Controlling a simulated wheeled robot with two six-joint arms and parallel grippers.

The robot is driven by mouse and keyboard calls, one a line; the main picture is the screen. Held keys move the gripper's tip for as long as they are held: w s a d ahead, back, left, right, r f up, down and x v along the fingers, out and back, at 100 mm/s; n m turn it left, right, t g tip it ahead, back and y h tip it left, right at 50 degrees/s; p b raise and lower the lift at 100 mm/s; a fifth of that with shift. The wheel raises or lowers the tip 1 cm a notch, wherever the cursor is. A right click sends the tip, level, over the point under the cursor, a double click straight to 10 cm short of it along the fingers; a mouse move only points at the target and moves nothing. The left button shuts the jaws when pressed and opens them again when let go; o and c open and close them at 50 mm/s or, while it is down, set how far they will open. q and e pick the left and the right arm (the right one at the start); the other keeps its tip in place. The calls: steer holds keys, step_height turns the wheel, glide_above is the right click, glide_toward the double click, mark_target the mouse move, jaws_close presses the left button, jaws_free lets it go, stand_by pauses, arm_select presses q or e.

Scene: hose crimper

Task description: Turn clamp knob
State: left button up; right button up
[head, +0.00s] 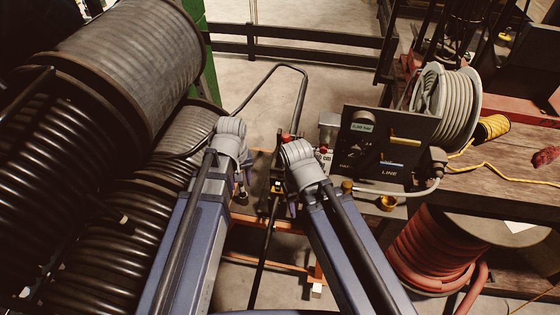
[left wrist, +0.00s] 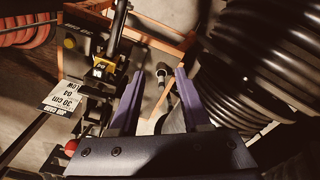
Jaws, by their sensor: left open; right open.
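My left gripper (head: 241,188) is open and empty above the low stand in the head view. Its two purple fingers spread apart in the left wrist view (left wrist: 159,73). Between the fingertips in that picture is a small dark round-headed part (left wrist: 162,70) on a light stem; I cannot tell whether it is the clamp knob, and no contact shows. A red ball-shaped knob (left wrist: 71,146) is left of the fingers. A yellow-and-black block (head: 278,188) sits between my arms; it also shows in the left wrist view (left wrist: 101,69). My right gripper (head: 287,207) is open, mostly hidden by its wrist.
Large black hose reels (head: 130,60) crowd the left. A black panel (head: 385,142) marked LINE stands right of my right arm, before a grey hose reel (head: 455,105). A red hose coil (head: 425,255) lies below the wooden bench (head: 500,155). Bare floor shows behind.

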arm_select(q)
steer(key=w+d+n, duration=0.4)
steer(key=w+n, duration=0.1)
steer(key=w, duration=0.1)
steer(key=n, duration=0.7)
glide_above(281, 169)
steer(key=shift+s+a+r+p, duration=0.1)
steer(key=shift+a+r+p, duration=0.25)
steer(key=shift+r, duration=0.1)
steer(key=shift+d, duration=0.35)
steer(key=shift+f, duration=0.1)
step_height(281, 169, down, 8)
steer(key=b, duration=0.8)
steer(key=shift+r, duration=0.2)
jaws_close()
